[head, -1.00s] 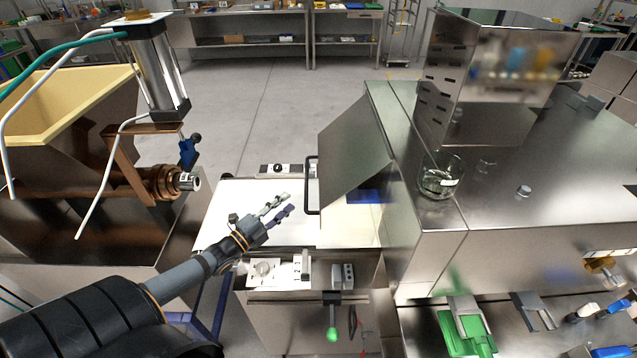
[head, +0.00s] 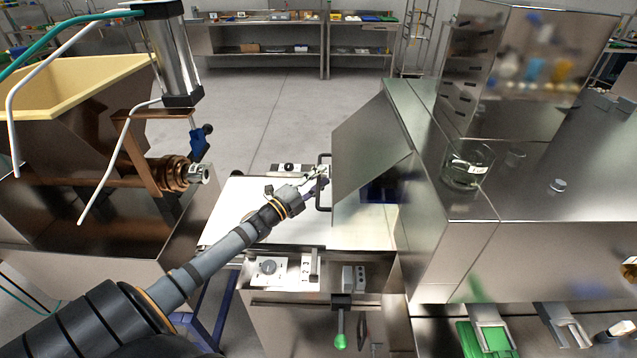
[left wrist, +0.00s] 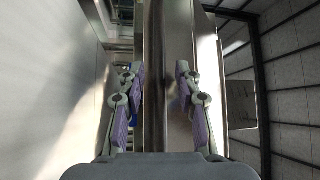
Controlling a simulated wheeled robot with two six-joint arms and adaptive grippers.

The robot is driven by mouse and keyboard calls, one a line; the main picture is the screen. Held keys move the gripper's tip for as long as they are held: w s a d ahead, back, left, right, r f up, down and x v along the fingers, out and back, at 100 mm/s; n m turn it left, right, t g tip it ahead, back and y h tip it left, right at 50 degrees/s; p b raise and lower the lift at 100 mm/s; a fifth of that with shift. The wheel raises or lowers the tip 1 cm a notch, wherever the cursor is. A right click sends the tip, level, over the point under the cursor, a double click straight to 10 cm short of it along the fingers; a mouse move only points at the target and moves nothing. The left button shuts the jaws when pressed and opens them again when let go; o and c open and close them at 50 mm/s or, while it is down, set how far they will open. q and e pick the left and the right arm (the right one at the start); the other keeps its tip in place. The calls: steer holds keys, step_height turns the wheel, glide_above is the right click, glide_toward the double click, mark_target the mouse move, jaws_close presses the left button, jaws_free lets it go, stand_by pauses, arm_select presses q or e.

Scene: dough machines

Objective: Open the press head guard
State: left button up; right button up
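The press head guard (head: 370,150) is a slanted grey metal panel on the left side of the steel machine. A black U-shaped handle (head: 322,207) stands on its left edge. My left gripper (head: 318,181) is at the handle, with its fingertips overlapping the handle's upright bar in the head view. In the left wrist view my gripper (left wrist: 158,95) has its two fingers apart, on either side of an upright metal strip in the picture. I cannot tell whether the fingers touch the handle. My right gripper is not in view.
A white work surface (head: 245,210) lies below the guard. A control panel with a dial (head: 268,267) and a green-knobbed lever (head: 340,342) are in front. A glass jar (head: 468,168) stands on the machine top. A yellow hopper (head: 70,95) is at left.

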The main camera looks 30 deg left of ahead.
arm_select(q)
jaws_close()
stand_by(0.4)
